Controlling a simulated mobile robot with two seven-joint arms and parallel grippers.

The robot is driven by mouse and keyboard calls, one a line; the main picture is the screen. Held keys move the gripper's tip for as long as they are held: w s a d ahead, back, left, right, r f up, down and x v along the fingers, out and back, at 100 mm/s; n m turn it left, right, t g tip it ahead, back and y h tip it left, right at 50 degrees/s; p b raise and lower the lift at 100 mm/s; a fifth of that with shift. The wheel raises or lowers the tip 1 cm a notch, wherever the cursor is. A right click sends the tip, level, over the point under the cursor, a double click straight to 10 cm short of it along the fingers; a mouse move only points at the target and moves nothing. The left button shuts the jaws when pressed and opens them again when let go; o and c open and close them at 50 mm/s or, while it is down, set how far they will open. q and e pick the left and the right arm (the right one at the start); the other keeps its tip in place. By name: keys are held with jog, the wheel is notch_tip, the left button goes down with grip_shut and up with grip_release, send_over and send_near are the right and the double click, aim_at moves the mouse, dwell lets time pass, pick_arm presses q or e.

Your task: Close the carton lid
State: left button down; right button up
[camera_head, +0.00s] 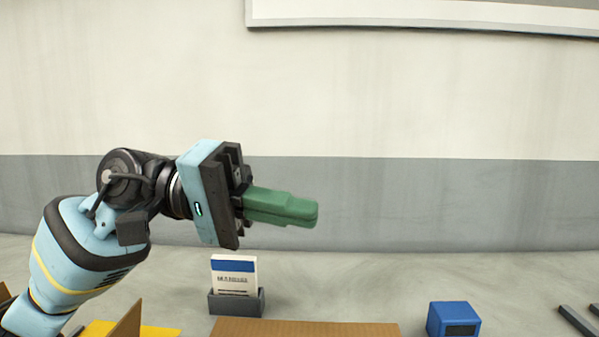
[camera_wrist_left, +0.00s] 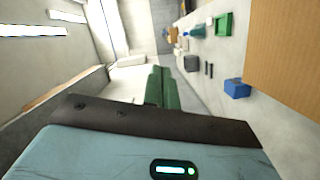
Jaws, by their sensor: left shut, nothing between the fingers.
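The carton shows only in part at the bottom edge of the head view. A brown cardboard panel (camera_head: 305,329) lies along the bottom middle, and a tilted cardboard flap (camera_head: 126,320) stands to its left. A large cardboard panel (camera_wrist_left: 284,50) also fills the right side of the left wrist view. I cannot tell which part is the lid. My left gripper (camera_head: 314,213) has green fingers, shut and empty. It is raised in front of the wall, pointing right, and shows no contact with the carton. The green fingers also show in the left wrist view (camera_wrist_left: 160,78). My right gripper is not in view.
A grey holder (camera_head: 237,302) with a white and blue card (camera_head: 234,275) stands behind the carton. A blue box (camera_head: 453,319) stands to the right, with dark bars (camera_head: 577,321) beyond. Something yellow (camera_head: 150,331) lies by the left flap. A green tray (camera_wrist_left: 224,23) shows in the wrist view.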

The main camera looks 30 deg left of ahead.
pick_arm(q)
jog(key=s+d+r, duration=0.2)
jog(key=s+d, duration=0.1)
jog(key=s, duration=0.4)
jog(key=s+d+r, duration=0.3)
jog(key=s, duration=0.4)
jog(key=shift+s, duration=0.4)
jog(key=shift+d, duration=0.1)
